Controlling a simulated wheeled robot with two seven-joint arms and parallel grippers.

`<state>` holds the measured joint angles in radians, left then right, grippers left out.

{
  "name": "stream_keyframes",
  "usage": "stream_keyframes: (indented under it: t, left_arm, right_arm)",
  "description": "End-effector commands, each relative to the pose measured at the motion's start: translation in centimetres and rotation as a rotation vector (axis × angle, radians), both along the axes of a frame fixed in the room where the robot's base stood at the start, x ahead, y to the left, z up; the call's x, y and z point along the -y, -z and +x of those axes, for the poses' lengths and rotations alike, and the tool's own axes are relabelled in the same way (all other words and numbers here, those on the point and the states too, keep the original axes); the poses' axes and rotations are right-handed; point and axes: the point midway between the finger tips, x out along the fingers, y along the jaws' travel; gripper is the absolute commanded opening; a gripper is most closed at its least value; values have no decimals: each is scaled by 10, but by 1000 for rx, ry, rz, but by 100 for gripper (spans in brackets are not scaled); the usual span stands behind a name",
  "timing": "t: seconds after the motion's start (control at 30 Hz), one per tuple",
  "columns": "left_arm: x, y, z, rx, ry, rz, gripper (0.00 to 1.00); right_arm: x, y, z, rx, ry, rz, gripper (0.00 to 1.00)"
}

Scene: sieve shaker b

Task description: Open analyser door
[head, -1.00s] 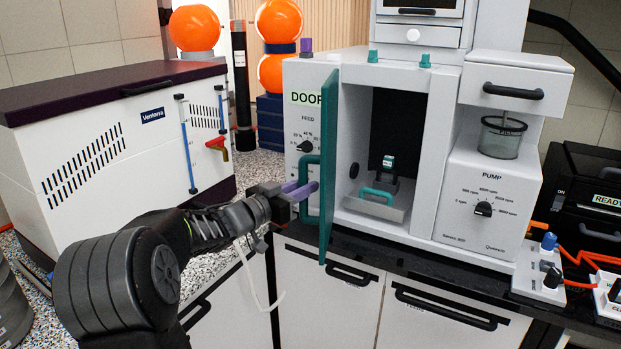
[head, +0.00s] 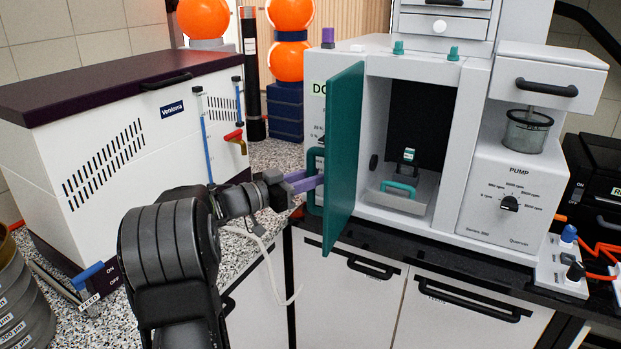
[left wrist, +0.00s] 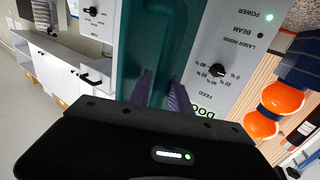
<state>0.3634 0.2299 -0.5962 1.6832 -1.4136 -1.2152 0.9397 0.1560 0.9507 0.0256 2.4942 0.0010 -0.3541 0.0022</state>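The analyser's teal door (head: 342,160) stands swung open in the head view, its inner face toward me and the chamber (head: 415,130) exposed. Its teal handle (head: 313,200) is on the outer face, partly hidden behind the door and the fingers. My left gripper (head: 305,181) reaches in from the left, its purple fingers on either side of the handle bar and appearing shut on it. In the left wrist view the fingers (left wrist: 163,88) stand apart with teal between them; the exact contact is hard to see. My right gripper is not in view.
Inside the chamber is a tray with a teal handle (head: 398,189). The pump unit (head: 515,190) is to the right. A white box with a dark lid (head: 110,150) is at the left, with stacked sieves (head: 25,300) in front. Cabinets (head: 460,310) are below the counter.

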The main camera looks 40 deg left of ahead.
Motion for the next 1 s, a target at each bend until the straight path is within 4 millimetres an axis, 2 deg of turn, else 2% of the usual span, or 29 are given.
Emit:
stream_keyframes:
  t: [0.03,0.2,0.57,1.0]
  left_arm:
    - [0,0,0,0,0,0,29]
    - [-1,0,0,-1,-1,1,41]
    - [-3,1,-7,-1,-3,1,41]
    - [-19,2,-68,0,-4,2,41]
  right_arm:
    - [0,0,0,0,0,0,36]
    - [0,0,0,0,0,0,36]
    - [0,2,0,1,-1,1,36]
    - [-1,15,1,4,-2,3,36]
